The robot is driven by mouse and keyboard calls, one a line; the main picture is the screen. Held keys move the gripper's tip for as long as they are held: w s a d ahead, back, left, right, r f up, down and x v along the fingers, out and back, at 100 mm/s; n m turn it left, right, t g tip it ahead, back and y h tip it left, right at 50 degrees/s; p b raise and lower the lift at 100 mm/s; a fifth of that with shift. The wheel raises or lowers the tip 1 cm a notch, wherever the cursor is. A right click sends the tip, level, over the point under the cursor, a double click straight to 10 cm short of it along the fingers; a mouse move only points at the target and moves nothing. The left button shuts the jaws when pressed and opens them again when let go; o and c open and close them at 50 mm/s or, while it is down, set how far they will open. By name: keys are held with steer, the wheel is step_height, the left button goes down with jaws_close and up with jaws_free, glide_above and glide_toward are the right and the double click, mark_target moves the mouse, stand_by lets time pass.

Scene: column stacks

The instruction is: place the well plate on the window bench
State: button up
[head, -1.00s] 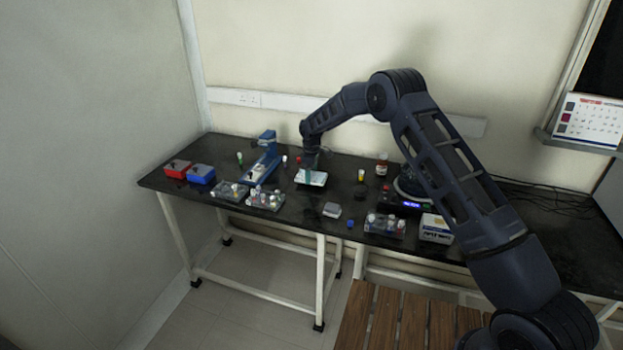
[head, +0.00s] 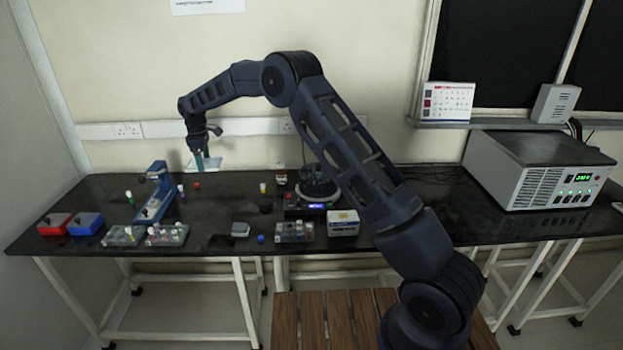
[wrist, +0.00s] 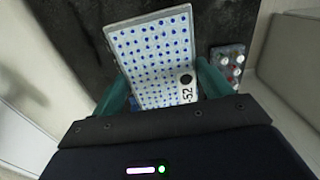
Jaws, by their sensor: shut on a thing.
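The well plate (wrist: 155,52) is a white, flat rectangular plate with rows of blue wells and a label reading 52. My gripper (wrist: 165,92) is shut on it, with one green finger on each side of the plate's near end. In the head view the plate (head: 204,164) is held up above the back left of the black bench (head: 355,215), clear of the top. My gripper (head: 202,157) points down there. A window (head: 500,60) is on the wall at the right, above the bench's right part.
A blue stand (head: 155,192), red box (head: 55,223), blue box (head: 85,223) and vial racks (head: 167,235) crowd the left bench. A stirrer (head: 306,209) and white box (head: 343,222) stand mid-bench. A grey instrument (head: 540,170) stands right; bench before it looks clear.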

steer(key=w+d, duration=0.6)
steer(key=d, duration=0.5)
steer(key=w+d, duration=0.5)
steer(key=d, duration=0.6)
steer(key=w+d, duration=0.1)
steer(key=d, duration=3.8)
steer(key=s+d, duration=0.6)
steer(key=d, duration=0.4)
steer(key=s+d, duration=0.6)
steer(key=d, duration=0.4)
steer(key=s+d, duration=0.6)
steer(key=d, duration=0.4)
steer(key=shift+m, duration=0.3)
steer(key=f, duration=1.9)
steer(key=shift+w+a+f, duration=0.2)
steer(key=shift+w+f, duration=0.05)
steer(key=shift+f, duration=0.15)
